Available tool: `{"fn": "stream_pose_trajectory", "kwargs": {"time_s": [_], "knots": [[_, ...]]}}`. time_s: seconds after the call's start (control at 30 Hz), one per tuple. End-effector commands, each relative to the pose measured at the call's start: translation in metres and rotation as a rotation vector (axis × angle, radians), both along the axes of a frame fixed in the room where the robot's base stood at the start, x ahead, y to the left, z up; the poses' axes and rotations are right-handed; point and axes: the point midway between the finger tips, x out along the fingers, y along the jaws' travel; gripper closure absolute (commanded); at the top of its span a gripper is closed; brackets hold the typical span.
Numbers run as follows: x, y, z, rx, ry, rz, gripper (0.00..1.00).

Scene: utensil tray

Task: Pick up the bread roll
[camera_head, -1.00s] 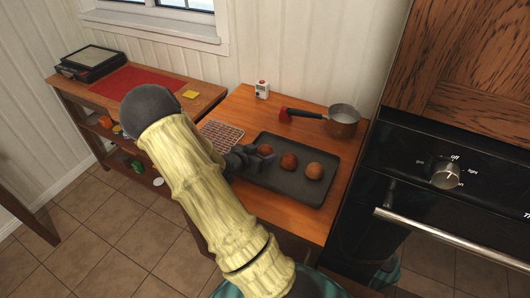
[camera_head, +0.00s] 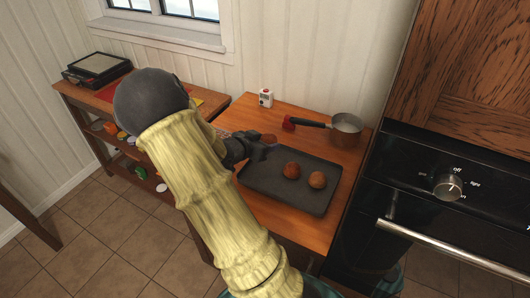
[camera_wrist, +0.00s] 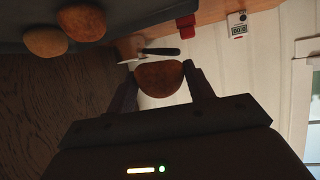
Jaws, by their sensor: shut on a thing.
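A brown bread roll (camera_wrist: 161,78) is between the two fingers of my gripper (camera_wrist: 160,84) in the wrist view. My gripper is shut on it. In the head view, my gripper (camera_head: 264,146) holds the roll (camera_head: 269,138) above the upper left part of the dark baking tray (camera_head: 311,203). Two more rolls sit on the tray, one darker (camera_head: 291,170) and one lighter (camera_head: 317,180). They also show at the upper left of the wrist view, the darker (camera_wrist: 82,22) and the lighter (camera_wrist: 45,41).
A copper saucepan (camera_head: 347,131) with a dark handle stands behind the tray. A white timer (camera_head: 265,98) stands near the wall. An oven (camera_head: 440,215) is on the right. A lower wooden side table (camera_head: 75,97) with a black device (camera_head: 97,66) is on the left.

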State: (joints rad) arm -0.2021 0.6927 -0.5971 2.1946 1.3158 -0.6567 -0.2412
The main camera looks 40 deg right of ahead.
Motion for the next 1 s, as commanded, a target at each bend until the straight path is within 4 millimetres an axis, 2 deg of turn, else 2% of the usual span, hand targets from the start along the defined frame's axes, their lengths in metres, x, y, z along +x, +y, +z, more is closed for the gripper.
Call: {"fn": "stream_pose_trajectory", "kwargs": {"time_s": [0.13, 0.73, 1.0], "knots": [[0.000, 0.000, 0.010, 0.001, -0.002, -0.001, 0.69], [0.000, 0.000, 0.012, 0.000, 0.000, 0.000, 0.69], [0.000, 0.000, 0.038, 0.000, 0.000, 0.000, 0.69]]}}
